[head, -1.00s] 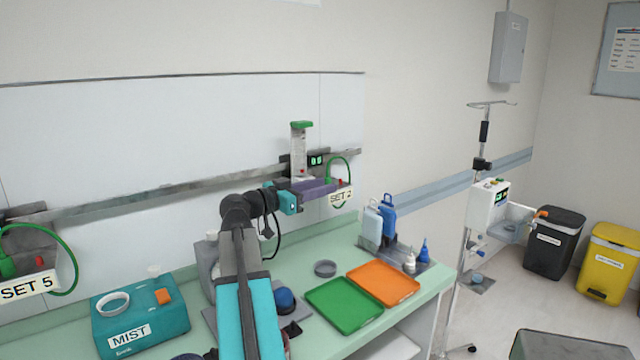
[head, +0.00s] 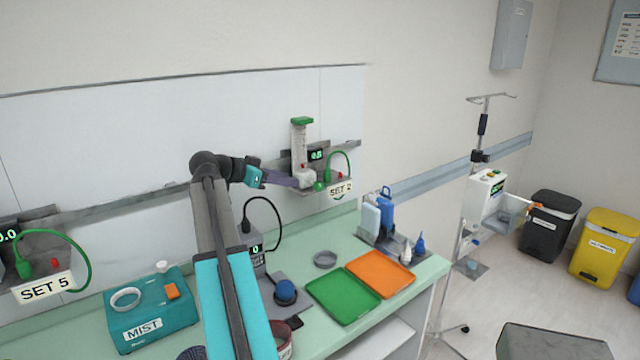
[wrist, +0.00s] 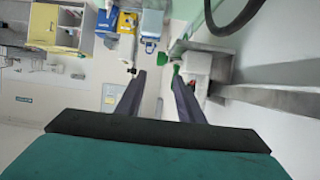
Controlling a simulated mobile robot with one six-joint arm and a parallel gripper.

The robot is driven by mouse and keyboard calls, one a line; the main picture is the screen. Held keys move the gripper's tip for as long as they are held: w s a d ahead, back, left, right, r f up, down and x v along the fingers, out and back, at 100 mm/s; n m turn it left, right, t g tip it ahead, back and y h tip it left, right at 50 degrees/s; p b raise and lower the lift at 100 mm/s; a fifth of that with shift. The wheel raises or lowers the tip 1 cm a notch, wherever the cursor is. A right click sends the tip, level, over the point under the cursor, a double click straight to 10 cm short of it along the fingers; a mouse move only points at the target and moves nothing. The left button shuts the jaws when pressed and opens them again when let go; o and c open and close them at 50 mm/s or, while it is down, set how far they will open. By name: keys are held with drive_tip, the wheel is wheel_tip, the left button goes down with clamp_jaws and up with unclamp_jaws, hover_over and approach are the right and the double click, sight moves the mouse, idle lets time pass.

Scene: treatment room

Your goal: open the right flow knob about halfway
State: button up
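The right flowmeter (head: 299,140) is a clear upright tube with a green cap, on the wall rail above the SET 2 label (head: 340,190). A round green part, which looks like its flow knob (head: 318,186), sits low at its front. Its small display (head: 316,155) is lit green; I cannot read it surely. My gripper (head: 305,182) comes from the left, its purple fingers pointing at the flowmeter's base. In the wrist view my gripper (wrist: 159,74) has its fingers apart, with nothing between them. The green part (wrist: 177,68) shows just beyond the right fingertip; whether they touch is unclear.
A green hose (head: 342,154) arcs beside the flowmeter. The wall rail (head: 130,203) runs behind my arm. Below on the counter are a green tray (head: 343,296), an orange tray (head: 380,273), bottles (head: 378,212) and the MIST box (head: 150,312). Another set, SET 5 (head: 45,288), is at left.

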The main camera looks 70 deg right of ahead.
sight(316, 184)
drive_tip(key=shift+s+d, duration=0.1)
drive_tip(key=shift+d, duration=0.05)
drive_tip(key=p+x, duration=0.4)
drive_tip(key=x, duration=0.9)
drive_tip(key=shift+s+d, duration=0.1)
drive_tip(key=shift+d, duration=0.15)
drive_tip(key=shift+f, duration=0.15)
clamp_jaws()
drive_tip(key=shift+d, duration=0.3)
drive_tip(key=shift+a, duration=0.25)
